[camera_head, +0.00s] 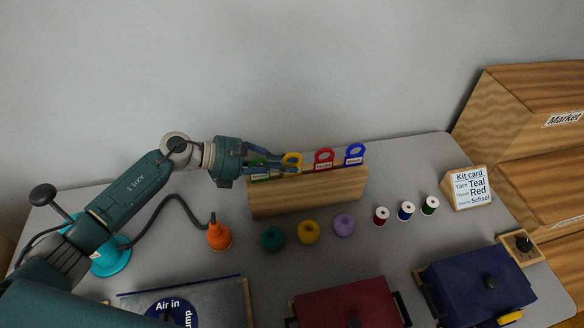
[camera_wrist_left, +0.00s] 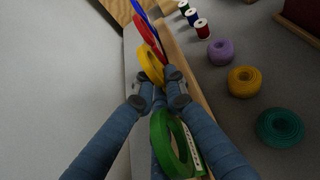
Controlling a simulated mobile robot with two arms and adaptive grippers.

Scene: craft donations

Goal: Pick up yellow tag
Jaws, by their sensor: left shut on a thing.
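The yellow tag (camera_head: 292,158) is a ring-topped tag at the wooden rack (camera_head: 310,198), between the green tag (camera_head: 257,163) and the red tag (camera_head: 324,156). My left gripper (camera_head: 296,168) reaches in from the left along the rack and is shut on the yellow tag. In the left wrist view, the fingertips (camera_wrist_left: 160,94) pinch the lower part of the yellow tag (camera_wrist_left: 151,66), hiding it. The green tag (camera_wrist_left: 168,145) stands between the fingers, nearer the palm. The blue tag (camera_head: 355,153) is at the rack's right end. My right gripper is not in view.
In front of the rack lie teal (camera_head: 272,238), yellow (camera_head: 308,231) and purple (camera_head: 344,224) yarn balls, and several thread spools (camera_head: 406,211). An orange object (camera_head: 219,235) stands left of them. A kit card (camera_head: 467,188) stands at right. A wall is close behind the table.

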